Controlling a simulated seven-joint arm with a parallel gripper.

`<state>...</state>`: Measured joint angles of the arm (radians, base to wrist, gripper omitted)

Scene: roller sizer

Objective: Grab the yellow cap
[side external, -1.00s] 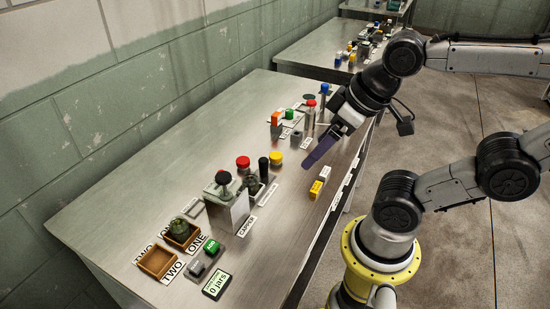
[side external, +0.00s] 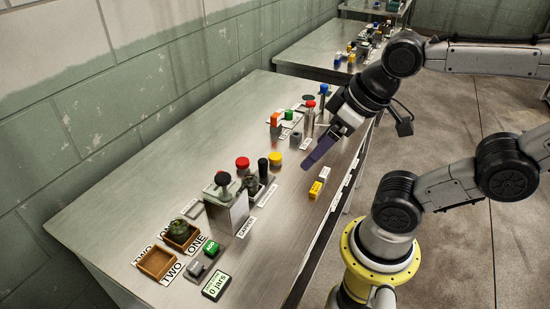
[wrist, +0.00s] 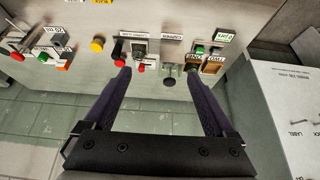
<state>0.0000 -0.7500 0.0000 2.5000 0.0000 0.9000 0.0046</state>
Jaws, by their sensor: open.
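The yellow cap (side external: 275,158) is a short round disc on the metal table, just right of a black-topped post in the side external view. It also shows in the wrist view (wrist: 97,44), up and to the left of the left finger. My gripper (side external: 308,164) is above the table, to the right of the cap and apart from it. In the wrist view my gripper (wrist: 158,72) has its two purple fingers wide apart with nothing held between them.
A red cap (side external: 242,162) stands left of the yellow one. The capper (side external: 228,207) and wooden boxes (side external: 156,263) are at the near left. The table's back is largely clear.

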